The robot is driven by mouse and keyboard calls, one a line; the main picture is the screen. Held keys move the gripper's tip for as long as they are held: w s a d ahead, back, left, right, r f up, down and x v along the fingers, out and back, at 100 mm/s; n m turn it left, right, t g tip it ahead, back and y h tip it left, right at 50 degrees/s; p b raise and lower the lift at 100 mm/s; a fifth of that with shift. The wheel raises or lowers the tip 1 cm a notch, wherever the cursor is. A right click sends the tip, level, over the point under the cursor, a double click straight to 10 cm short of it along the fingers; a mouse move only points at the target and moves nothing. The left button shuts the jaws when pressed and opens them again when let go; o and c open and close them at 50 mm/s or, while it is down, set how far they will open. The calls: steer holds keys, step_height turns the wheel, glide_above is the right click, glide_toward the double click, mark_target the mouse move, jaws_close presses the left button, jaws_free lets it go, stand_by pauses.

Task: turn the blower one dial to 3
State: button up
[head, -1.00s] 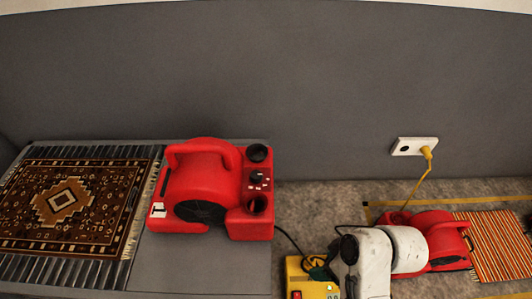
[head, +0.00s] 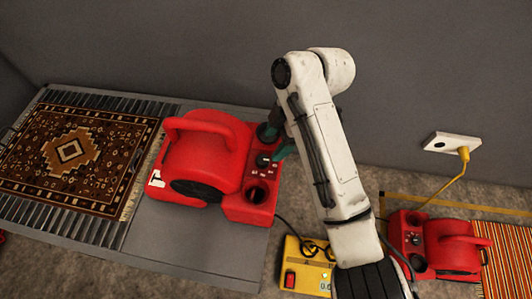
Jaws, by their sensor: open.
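A red blower (head: 205,150) stands on the grey table at the left. Its control panel, on its right side, carries a black dial (head: 263,159) with small white marks around it; the marks are too small to read. A white label (head: 156,179) on its left side is also unreadable. My gripper (head: 277,144), with teal fingers, is open beside the dial, at its upper right. I cannot tell whether a finger touches the dial. A second red blower (head: 455,245) with its own dial (head: 415,239) stands on the floor at the right.
A patterned rug (head: 75,150) lies on the slatted left part of the table (head: 190,245). A yellow box (head: 305,267) with a red switch sits on the floor with a cable. A wall socket (head: 452,143) holds a yellow plug. A striped rug (head: 505,255) lies at far right.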

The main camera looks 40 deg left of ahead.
mark_target(263, 159)
steer(key=b+x, duration=0.1)
steer(key=x, duration=0.6)
steer(key=shift+s+f, duration=0.15)
steer(key=shift+f, duration=0.05)
steer(key=c, duration=1)
